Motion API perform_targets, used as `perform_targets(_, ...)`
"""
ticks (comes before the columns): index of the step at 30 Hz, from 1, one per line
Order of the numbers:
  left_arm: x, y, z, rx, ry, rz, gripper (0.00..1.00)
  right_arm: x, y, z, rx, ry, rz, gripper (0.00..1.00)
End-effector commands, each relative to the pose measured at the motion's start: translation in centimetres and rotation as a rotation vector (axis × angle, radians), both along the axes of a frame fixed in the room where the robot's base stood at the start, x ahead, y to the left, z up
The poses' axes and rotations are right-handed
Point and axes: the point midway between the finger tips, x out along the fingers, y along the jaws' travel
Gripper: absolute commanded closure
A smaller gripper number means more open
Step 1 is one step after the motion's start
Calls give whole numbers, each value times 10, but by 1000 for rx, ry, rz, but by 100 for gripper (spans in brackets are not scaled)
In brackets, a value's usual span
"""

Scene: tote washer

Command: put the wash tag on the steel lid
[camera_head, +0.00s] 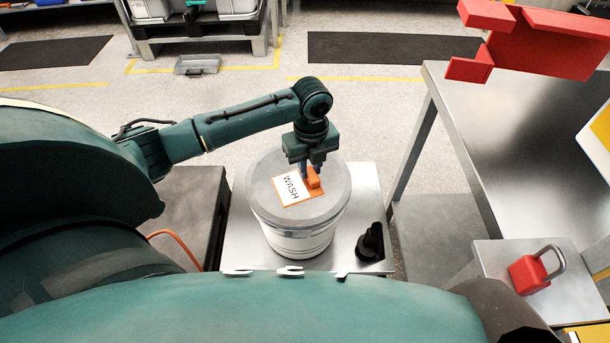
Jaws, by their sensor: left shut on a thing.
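The wash tag (291,189) is a white and orange plate lettered "WASH" with an orange grip block on its right side. It is over the top of the round grey steel lid (268,208), and looks flat against it; I cannot tell whether it touches. The lid covers a white drum (300,243). My left gripper (312,174) points down above the lid and is shut on the tag's orange block. My right gripper does not show.
The drum stands on a steel plate (238,245), with a small black object (371,243) at its right. A steel table (530,150) is on the right. A red padlock (529,274) lies on a lower steel surface. A dark box (187,205) stands left of the drum.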

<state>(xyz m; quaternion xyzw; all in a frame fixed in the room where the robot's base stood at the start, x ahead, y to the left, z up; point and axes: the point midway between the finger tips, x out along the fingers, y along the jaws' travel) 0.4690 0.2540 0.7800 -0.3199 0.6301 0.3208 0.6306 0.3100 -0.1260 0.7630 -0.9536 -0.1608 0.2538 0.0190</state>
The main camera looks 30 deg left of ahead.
Motion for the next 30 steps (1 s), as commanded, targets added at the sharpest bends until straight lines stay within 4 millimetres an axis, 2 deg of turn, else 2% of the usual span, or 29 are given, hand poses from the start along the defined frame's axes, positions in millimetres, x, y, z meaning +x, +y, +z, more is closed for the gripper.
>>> perform_targets(1,-1,-1,-13,-1,3,1,100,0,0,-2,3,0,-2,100)
perform_targets(3,-1,0,-23,0,1,0,100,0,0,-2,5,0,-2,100)
perform_targets(10,-1,-1,-41,0,1,1,100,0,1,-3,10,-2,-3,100)
perform_targets(15,0,0,-65,1,1,2,100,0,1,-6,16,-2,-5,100)
perform_targets(28,0,0,-73,0,0,2,100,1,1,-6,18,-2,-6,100)
perform_targets(29,0,0,-73,0,0,2,77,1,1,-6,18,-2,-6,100)
perform_targets(30,0,0,-73,0,0,1,73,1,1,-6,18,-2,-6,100)
